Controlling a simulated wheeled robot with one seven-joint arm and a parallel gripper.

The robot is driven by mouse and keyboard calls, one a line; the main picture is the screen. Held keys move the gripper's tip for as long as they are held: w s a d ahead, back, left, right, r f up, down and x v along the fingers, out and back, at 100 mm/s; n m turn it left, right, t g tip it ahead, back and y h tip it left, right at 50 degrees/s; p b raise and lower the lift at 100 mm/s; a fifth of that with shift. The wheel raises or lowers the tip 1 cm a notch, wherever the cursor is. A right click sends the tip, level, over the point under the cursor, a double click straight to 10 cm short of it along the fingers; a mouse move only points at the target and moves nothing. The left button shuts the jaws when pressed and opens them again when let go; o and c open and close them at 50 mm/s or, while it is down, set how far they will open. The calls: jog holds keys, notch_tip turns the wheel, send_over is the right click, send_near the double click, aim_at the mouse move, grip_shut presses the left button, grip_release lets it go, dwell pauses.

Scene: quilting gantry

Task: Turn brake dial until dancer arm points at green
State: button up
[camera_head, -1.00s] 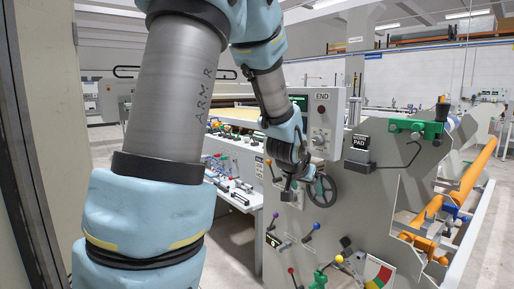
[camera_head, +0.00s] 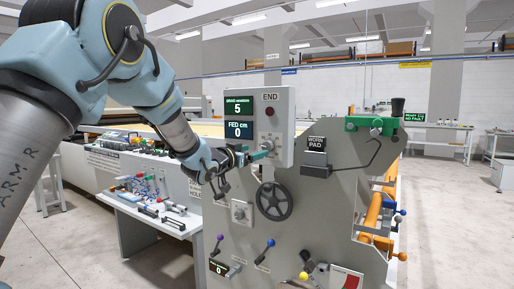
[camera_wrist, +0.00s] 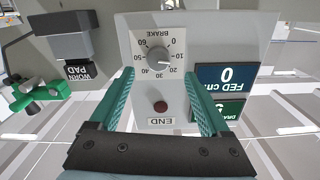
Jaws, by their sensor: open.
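The brake dial (camera_wrist: 160,60) is a round dark knob on a grey plate marked 0 to 60, upside down in the wrist view. Its pointer is too small to read surely. My gripper (camera_wrist: 158,76) is open, its teal fingers apart on either side of the lower part of the plate, with the dial just beyond the tips and nothing held. In the head view my gripper (camera_head: 260,155) is in front of the control box, partly hiding the dial. A coloured gauge (camera_head: 345,279) with red shows at the bottom edge, mostly cut off; I cannot make out the dancer arm.
Below are a handwheel (camera_head: 273,201) and several ball-ended levers. The WORN PAD holder (camera_head: 316,158) and a green clamp (camera_head: 370,125) stand to the right.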

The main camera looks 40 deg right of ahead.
aim_at(266, 148)
jog(key=p+x, duration=0.1)
jog(key=x, duration=0.5)
jog(key=shift+d+p, duration=0.35)
jog(key=shift+d, duration=0.05)
grip_shut()
